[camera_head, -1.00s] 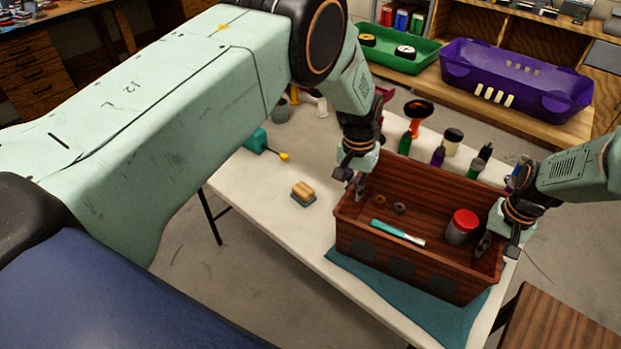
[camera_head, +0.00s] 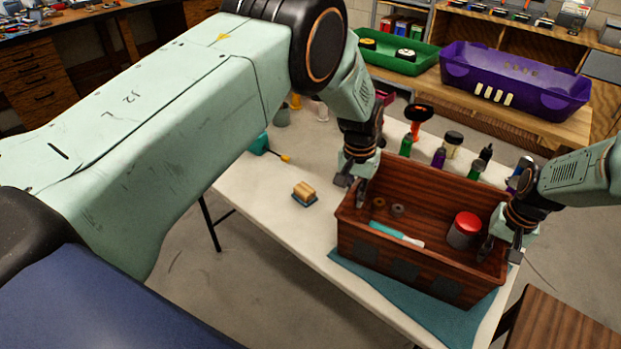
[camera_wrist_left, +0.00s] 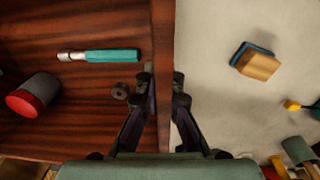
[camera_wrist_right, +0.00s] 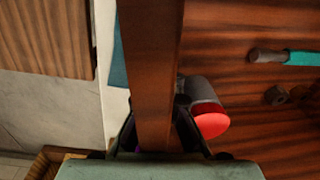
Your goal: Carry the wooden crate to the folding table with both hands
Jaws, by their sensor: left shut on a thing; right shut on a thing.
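The reddish-brown wooden crate (camera_head: 420,263) is over the teal mat on the white folding table (camera_head: 262,225); I cannot tell if its bottom touches. It holds a red-lidded jar (camera_head: 464,230), a teal-handled tool (camera_head: 396,234) and small dark rings (camera_head: 397,210). My left gripper (camera_head: 352,190) is shut on the crate's left wall, which shows between its fingers in the left wrist view (camera_wrist_left: 163,75). My right gripper (camera_head: 500,245) is shut on the right wall, which runs between its fingers in the right wrist view (camera_wrist_right: 152,70).
The teal mat (camera_head: 440,314) lies under and in front of the crate. A wood-handled block (camera_head: 304,193) sits on the table at left. Several bottles (camera_head: 438,157) stand behind the crate. A wooden stool (camera_head: 555,318) is at lower right. A purple bin (camera_head: 515,80) is on the back bench.

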